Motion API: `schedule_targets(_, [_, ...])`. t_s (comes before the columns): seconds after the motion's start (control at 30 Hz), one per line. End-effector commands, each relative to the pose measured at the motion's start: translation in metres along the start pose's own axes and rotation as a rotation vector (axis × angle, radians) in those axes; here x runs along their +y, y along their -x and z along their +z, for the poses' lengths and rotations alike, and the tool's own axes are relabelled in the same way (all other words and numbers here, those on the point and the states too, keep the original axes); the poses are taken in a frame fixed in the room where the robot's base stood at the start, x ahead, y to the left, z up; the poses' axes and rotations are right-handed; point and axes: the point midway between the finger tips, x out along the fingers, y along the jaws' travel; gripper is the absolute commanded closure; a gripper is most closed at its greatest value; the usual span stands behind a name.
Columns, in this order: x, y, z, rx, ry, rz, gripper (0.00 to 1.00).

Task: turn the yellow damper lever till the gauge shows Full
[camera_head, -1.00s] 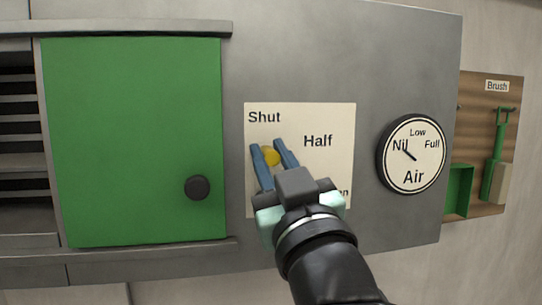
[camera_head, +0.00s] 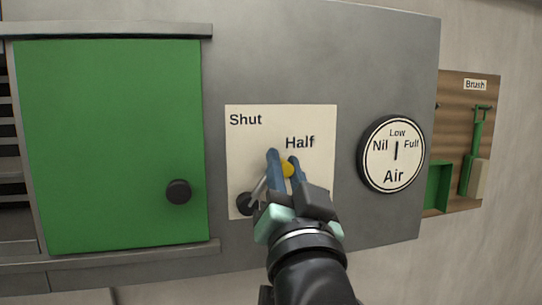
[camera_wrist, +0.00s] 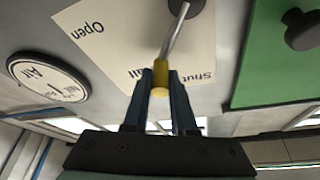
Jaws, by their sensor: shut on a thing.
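The damper lever has a yellow knob (camera_head: 287,169) on a metal rod that runs down left to a dark pivot (camera_head: 247,203) on a cream plate (camera_head: 243,150). My gripper (camera_head: 282,160) is shut on the yellow knob, one blue finger on each side. The wrist view also shows the yellow knob (camera_wrist: 161,82) between the fingers. The lever points up and right, near the word "Half". The "Open" label is hidden behind my gripper in the head view but shows in the wrist view. The gauge (camera_head: 391,154), marked "Air", has its needle upright, pointing at "Low".
A green door (camera_head: 110,140) with a black knob (camera_head: 178,191) is left of the plate. A wooden board (camera_head: 470,130) with a green brush (camera_head: 474,150) and a green pan (camera_head: 437,186) hangs at right. The grey panel between plate and gauge is clear.

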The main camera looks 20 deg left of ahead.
Motion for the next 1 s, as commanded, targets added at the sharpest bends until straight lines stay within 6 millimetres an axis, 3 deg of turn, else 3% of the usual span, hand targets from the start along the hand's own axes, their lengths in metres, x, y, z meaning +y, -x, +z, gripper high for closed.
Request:
schedule_targets(0.6, [0.038, 0.008, 0.019, -0.004, -0.537, 0.226, 1.00])
schedule_targets(1.0, [0.051, 0.014, 0.036, -0.003, -0.804, 0.335, 1.00])
